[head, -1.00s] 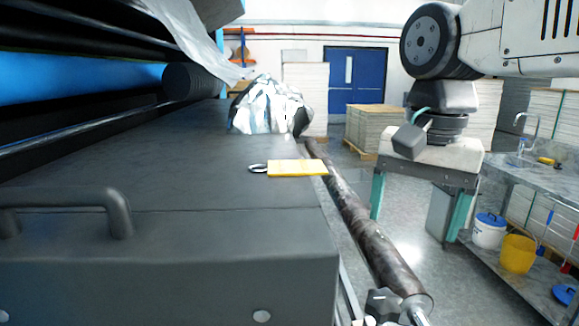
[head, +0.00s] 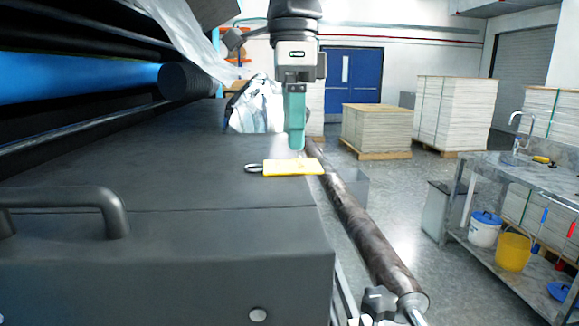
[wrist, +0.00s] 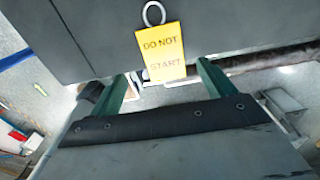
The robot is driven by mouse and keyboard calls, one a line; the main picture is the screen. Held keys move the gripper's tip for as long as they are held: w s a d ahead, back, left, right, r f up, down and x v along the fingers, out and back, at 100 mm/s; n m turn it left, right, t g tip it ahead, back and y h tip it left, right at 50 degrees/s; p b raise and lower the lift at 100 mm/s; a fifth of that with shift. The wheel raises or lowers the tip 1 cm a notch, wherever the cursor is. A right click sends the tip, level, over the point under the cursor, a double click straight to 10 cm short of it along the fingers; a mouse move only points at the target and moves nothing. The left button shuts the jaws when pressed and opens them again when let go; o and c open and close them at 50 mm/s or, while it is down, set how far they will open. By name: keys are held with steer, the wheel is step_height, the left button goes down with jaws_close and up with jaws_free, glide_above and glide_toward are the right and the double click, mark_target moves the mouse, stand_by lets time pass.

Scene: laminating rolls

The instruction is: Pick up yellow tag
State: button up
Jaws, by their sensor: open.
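The yellow tag (head: 294,167) lies flat on the dark machine top near its right edge, with a metal loop (head: 254,168) at its left end. In the wrist view the tag (wrist: 161,48) reads "DO NOT START", and its loop (wrist: 154,13) points away from my gripper. My gripper (head: 296,146) hangs pointing down just above and behind the tag in the head view. In the wrist view my gripper (wrist: 163,82) is open, its green fingers on either side of the tag's near end. Nothing is between the fingers that I can see held.
The dark machine top (head: 170,175) has a handle (head: 70,205) at the front left. A crumpled wrapped bundle (head: 255,106) sits behind the tag. A long metal roller (head: 365,235) runs along the right edge. A bench (head: 540,175) stands at right.

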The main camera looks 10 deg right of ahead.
mark_target(293, 165)
steer(key=f, duration=0.4)
steer(key=shift+w+d+f, duration=0.1)
steer(key=shift+w+f, duration=0.15)
steer(key=shift+c, duration=0.3)
steer(key=c, duration=1.1)
steer(key=shift+r, duration=0.1)
steer(key=shift+r, duration=0.5)
steer(key=shift+s+r, duration=0.3)
steer(key=shift+r, duration=0.35)
steer(key=shift+s+r, duration=0.3)
steer(key=shift+r, duration=0.3)
steer(key=s, duration=0.5)
steer(key=s+d+r, duration=0.1)
steer(key=s, duration=0.3)
steer(key=s+d, duration=0.1)
steer(key=s, duration=0.4)
steer(key=shift+s+d+r, duration=0.2)
steer(key=shift+s, duration=0.1)
